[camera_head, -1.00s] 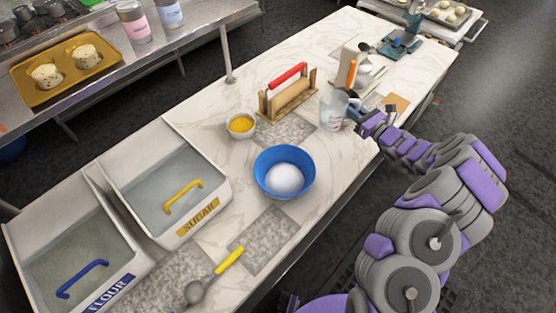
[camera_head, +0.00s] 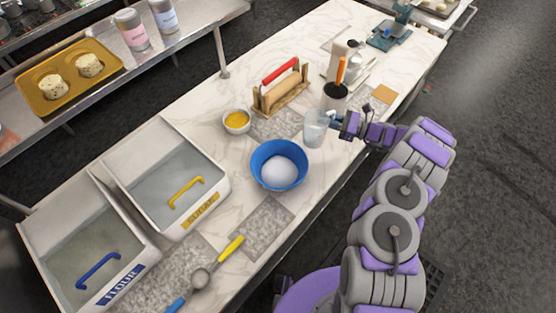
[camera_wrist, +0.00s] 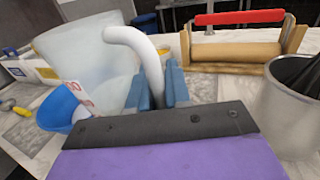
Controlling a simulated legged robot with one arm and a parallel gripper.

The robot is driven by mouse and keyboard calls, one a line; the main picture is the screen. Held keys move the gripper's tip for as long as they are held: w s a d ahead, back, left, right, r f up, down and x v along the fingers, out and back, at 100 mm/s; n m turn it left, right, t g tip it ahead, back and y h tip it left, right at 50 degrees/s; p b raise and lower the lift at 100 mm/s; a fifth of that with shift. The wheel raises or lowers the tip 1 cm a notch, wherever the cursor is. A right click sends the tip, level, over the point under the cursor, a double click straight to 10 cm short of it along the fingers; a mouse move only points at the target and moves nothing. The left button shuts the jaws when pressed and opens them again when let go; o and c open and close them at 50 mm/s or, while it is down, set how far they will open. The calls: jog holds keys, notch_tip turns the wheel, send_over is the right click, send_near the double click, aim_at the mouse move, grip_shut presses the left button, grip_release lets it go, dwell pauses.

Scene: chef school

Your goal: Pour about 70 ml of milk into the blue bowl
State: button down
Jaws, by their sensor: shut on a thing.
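The blue bowl (camera_head: 263,156) stands on the marble counter and holds a white heap. A translucent whitish jug (camera_head: 315,130) is in my gripper, to the upper right of the bowl and apart from it. In the wrist view the jug (camera_wrist: 85,50) has a white curved handle (camera_wrist: 135,42), and my gripper (camera_wrist: 163,88) is shut on this handle. The jug looks roughly upright. The level of milk inside cannot be made out. The blue bowl also shows behind the jug in the wrist view (camera_wrist: 55,112).
A small bowl of yellow stuff (camera_head: 237,121) and a wooden rack with a red-handled tool (camera_head: 281,90) stand behind the bowl. A utensil pot (camera_head: 334,98) is close to the jug. Sugar (camera_head: 215,205) and flour (camera_head: 130,280) bins are at left; a yellow-handled spoon (camera_head: 228,250) lies in front.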

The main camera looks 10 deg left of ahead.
aim_at(307, 116)
jog(key=r+p, duration=0.1)
jog(key=r+n+h+p, duration=0.1)
jog(key=p, duration=0.1)
jog(key=shift+s+a+r+n+p, duration=0.3)
jog(key=shift+s+r+n, duration=0.05)
jog(key=shift+r+n, duration=0.05)
jog(key=shift+s+a+r+n+h+p, duration=0.3)
jog(key=shift+s+n+h+p, duration=0.1)
jog(key=shift+h, duration=0.2)
jog(key=shift+a+r+n, duration=0.1)
jog(key=shift+r+n, duration=0.2)
jog(key=shift+s+a+r+n+h, duration=0.4)
jog(key=shift+s+a+n+h, duration=0.15)
jog(key=shift+s+n+h, duration=0.05)
jog(key=shift+s+a+r+n+t+h+b, duration=0.2)
jog(key=shift+s+a+n+t+h+b, duration=0.2)
jog(key=shift+b, duration=0.55)
jog(key=b, duration=0.1)
jog(key=n+h+b, duration=0.1)
jog(key=b, duration=0.1)
jog(key=shift+s+a+f, duration=0.2)
jog(key=shift+s+a, duration=0.15)
jog(key=shift+s, duration=0.05)
jog(key=b, duration=0.1)
jog(key=n+t+h+b, duration=0.1)
jog(key=b, duration=0.1)
jog(key=shift+s+a+r, duration=0.2)
jog(key=shift+a+r, duration=0.05)
